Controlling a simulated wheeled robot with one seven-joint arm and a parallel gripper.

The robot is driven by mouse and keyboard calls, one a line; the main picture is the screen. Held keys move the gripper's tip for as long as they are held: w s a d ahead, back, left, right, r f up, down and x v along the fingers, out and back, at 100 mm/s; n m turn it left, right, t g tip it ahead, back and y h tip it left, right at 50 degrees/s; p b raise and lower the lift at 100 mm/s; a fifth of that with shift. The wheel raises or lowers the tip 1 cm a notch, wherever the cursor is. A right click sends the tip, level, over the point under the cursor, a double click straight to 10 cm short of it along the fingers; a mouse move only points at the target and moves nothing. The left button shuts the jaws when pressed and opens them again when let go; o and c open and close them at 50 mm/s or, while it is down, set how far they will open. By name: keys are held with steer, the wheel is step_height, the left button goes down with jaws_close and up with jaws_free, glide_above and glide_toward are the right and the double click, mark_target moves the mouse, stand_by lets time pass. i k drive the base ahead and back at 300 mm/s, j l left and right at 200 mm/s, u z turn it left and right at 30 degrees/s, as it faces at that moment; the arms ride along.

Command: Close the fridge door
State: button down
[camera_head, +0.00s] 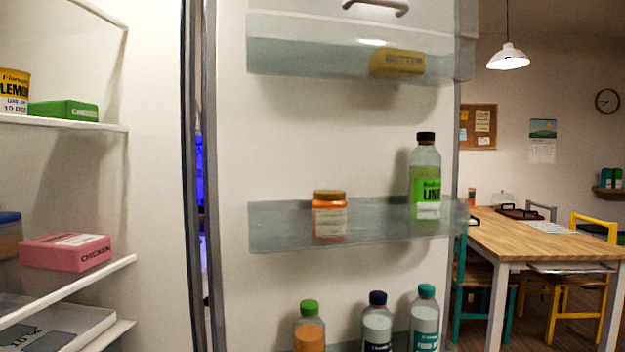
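The fridge door (330,135) stands wide open, with its inner side facing me across the middle of the view. Its clear shelves hold a butter pack (398,63), an orange jar (329,214), a lime bottle (425,180) and several bottles along the bottom. The open fridge interior (155,180) fills the left side. A narrow gap shows between the interior's edge and the door's hinge-side edge. The door's outer face and outer handle are hidden. My gripper is not in view.
Fridge shelves at left hold a lemon can (14,92), a green box (63,110) and a pink chicken box (66,251). Beyond the door's right edge stand a wooden table (540,236), a teal chair (472,285) and a yellow chair (575,300).

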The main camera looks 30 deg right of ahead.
mark_target(292, 108)
steer(key=z, duration=1.5)
steer(key=i+l+z, duration=0.3)
steer(key=z, duration=0.15)
steer(key=i+l+z, duration=0.15)
steer(key=i+z, duration=0.25)
steer(key=i+l+z, duration=0.1)
steer(key=i+z, duration=0.2)
steer(key=z, duration=0.15)
steer(key=i+u, duration=0.25)
steer(key=i, duration=0.2)
steer(key=i+u, duration=0.2)
steer(key=i, duration=0.25)
steer(key=i+l+u, duration=0.25)
steer(key=i, duration=0.2)
steer(key=i+l+u, duration=0.25)
steer(key=i, duration=0.2)
steer(key=i+j+u, duration=0.3)
steer(key=u, duration=0.15)
steer(key=i+j+u, duration=0.1)
steer(key=i+u, duration=0.8)
steer(key=i+l+u, duration=0.1)
steer(key=i+u, duration=0.55)
steer(key=i, duration=0.9)
steer(key=i+l+u, duration=0.2)
steer(key=i, duration=0.9)
steer(key=i+u, duration=0.15)
steer(key=u, duration=3.25)
